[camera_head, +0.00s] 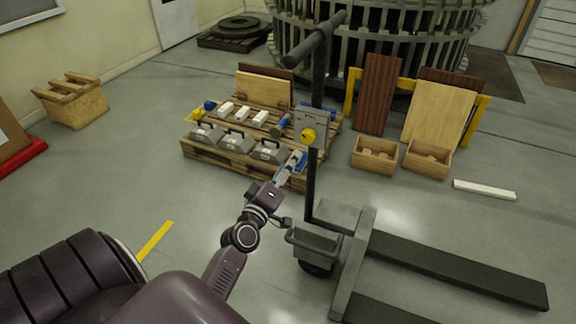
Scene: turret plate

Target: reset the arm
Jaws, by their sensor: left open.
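My left arm rises from the bottom of the view, and its gripper (293,166) reaches to the front right edge of the wooden pallet (225,162). The gripper is open, and small blue parts show around its fingers. I see nothing clearly held in it. Grey handled blocks (236,141) stand on the pallet just left of the gripper, with white blocks (243,113) behind them. Whether the gripper touches anything on the pallet I cannot tell. My right gripper is not in view.
A pallet jack (420,262) with an upright handle (313,185) stands close right of my arm. Wooden boxes (375,156) and a yellow rack with boards (437,115) stand further right. A white bar (484,190) lies on the floor. The floor left of the pallet is open.

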